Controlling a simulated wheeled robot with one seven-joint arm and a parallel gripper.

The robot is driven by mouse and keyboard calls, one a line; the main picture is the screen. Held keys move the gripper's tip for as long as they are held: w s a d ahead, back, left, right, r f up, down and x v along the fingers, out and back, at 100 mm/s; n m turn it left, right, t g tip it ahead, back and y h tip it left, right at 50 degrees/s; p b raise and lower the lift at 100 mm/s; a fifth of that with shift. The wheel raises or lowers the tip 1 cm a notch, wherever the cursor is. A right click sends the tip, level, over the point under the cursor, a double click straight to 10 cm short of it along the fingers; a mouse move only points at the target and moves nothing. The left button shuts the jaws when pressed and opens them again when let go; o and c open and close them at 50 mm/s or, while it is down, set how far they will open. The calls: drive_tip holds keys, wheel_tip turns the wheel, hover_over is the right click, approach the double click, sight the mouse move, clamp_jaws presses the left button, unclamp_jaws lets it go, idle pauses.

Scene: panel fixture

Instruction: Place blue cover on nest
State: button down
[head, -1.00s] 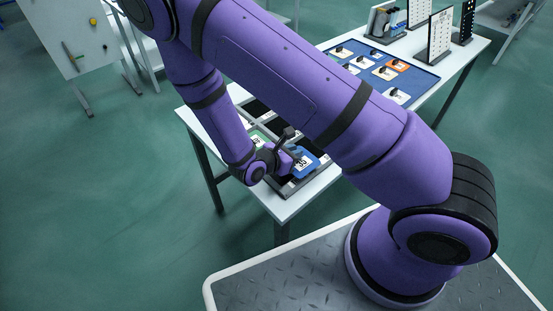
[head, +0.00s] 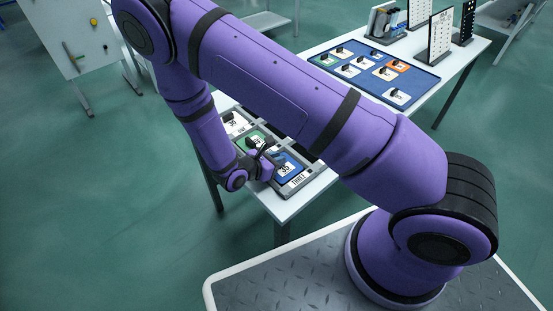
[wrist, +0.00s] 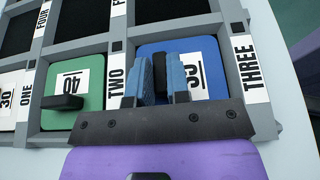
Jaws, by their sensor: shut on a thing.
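The blue cover (head: 294,161) has a white printed label and a black handle; it also shows in the wrist view (wrist: 204,50). My gripper (wrist: 161,72) is shut on its handle, with blue fingers on either side, and hides part of the label. The cover lies within the outline of the front-right nest, beside the THREE strip (wrist: 250,65). I cannot tell whether it rests fully on the bottom. The grey nest frame (wrist: 105,40) surrounds it. My gripper also shows in the head view (head: 271,162).
A green cover (wrist: 90,98) marked 40 sits in the nest to the left, and a white cover (wrist: 8,100) beyond it. Dark empty nests (wrist: 170,10) lie behind. A blue mat (head: 405,84) with several covers is farther along the table.

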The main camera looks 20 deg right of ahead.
drive_tip(key=c, duration=1.1)
unclamp_jaws()
